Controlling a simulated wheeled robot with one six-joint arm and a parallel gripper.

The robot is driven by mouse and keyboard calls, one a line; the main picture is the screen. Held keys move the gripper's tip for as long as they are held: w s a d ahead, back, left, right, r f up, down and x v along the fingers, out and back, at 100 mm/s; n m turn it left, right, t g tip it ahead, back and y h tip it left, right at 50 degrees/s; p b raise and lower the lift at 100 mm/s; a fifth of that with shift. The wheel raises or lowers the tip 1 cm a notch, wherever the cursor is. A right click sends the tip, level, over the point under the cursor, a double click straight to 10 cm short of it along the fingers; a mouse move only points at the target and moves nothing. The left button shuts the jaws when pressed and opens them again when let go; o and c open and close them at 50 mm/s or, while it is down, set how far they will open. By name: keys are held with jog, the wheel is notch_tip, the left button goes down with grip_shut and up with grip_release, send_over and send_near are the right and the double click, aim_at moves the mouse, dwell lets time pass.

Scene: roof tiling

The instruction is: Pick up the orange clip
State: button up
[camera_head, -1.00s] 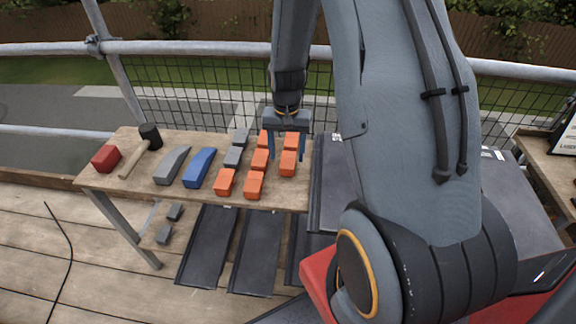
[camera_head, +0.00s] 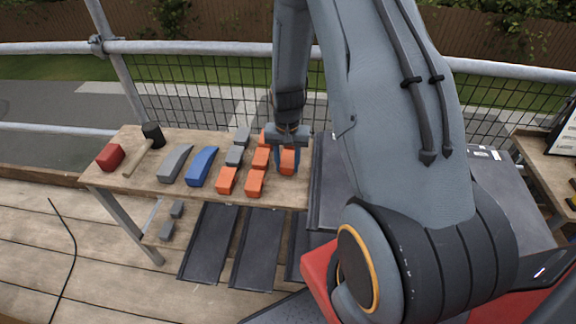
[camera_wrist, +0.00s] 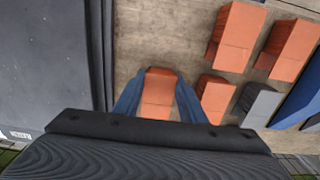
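Several orange clips lie on the wooden table. My gripper (camera_head: 288,163) is down at the rightmost orange clip (camera_head: 288,168), with one blue finger on each side of it. In the wrist view, the fingers (camera_wrist: 160,88) lie close against the sides of this clip (camera_wrist: 158,92), and they look shut on it. The clip appears to be still at table height. Other orange clips stand to its left in the head view, one beside it (camera_head: 260,159) and others nearer the front edge (camera_head: 255,183), (camera_head: 227,180).
Grey clips (camera_head: 235,156), a blue piece (camera_head: 202,166), a long grey piece (camera_head: 174,164), a mallet (camera_head: 151,136) and a red block (camera_head: 110,157) occupy the table's left. A dark panel (camera_wrist: 45,60) lies close beside the gripped clip. A railing (camera_head: 200,48) runs behind.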

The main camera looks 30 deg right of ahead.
aim_at(287, 164)
jog(key=c, duration=0.4)
jog(key=shift+r, duration=0.1)
jog(key=shift+c, duration=0.2)
notch_tip(287, 164, up, 10)
jog(key=b, duration=0.2)
